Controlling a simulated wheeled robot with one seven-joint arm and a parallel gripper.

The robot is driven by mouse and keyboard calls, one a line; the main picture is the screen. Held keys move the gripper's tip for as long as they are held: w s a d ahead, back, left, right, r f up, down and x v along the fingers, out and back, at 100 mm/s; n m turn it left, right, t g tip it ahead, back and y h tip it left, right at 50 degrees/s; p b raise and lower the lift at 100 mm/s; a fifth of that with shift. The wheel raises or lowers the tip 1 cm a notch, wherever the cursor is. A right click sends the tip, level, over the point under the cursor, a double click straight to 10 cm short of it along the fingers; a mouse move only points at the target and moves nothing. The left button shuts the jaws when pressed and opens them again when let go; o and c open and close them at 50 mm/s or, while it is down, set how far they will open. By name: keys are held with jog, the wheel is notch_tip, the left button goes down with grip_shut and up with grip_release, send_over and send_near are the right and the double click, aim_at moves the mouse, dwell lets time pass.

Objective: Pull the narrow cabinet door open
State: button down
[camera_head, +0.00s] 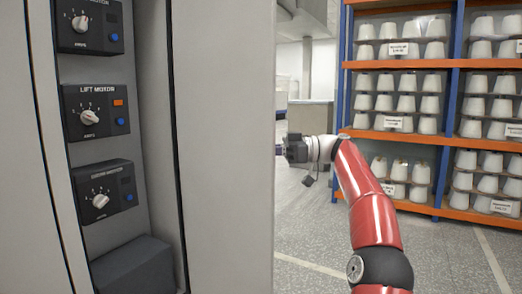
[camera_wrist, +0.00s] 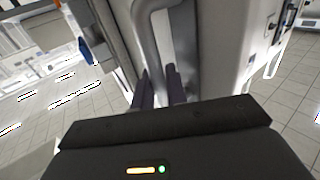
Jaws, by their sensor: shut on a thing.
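The narrow cabinet door (camera_head: 225,140) is a tall plain grey panel in the head view. It appears to stand open, to the right of a recess with motor dials. Its handle is hidden behind its right edge there. My gripper (camera_head: 281,149) reaches that edge from the right, its fingertips partly hidden by the door. In the wrist view the handle (camera_wrist: 147,35) is a curved grey bar, and my gripper (camera_wrist: 159,86) is shut on its lower part with two dark fingers.
In the recess sit several dark dial units, one labelled lift motor (camera_head: 95,110), above a grey box (camera_head: 133,268). An orange and blue rack (camera_head: 450,65) of white bobbins stands at the back right. The tiled floor (camera_head: 305,235) between door and rack looks clear.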

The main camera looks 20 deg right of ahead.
jog(key=shift+a, duration=0.1)
jog(key=c, duration=1.5)
grip_release()
jog(key=p+v, duration=0.1)
jog(key=v, duration=0.6)
jog(key=shift+d, duration=0.4)
jog(key=shift+s+f, duration=0.1)
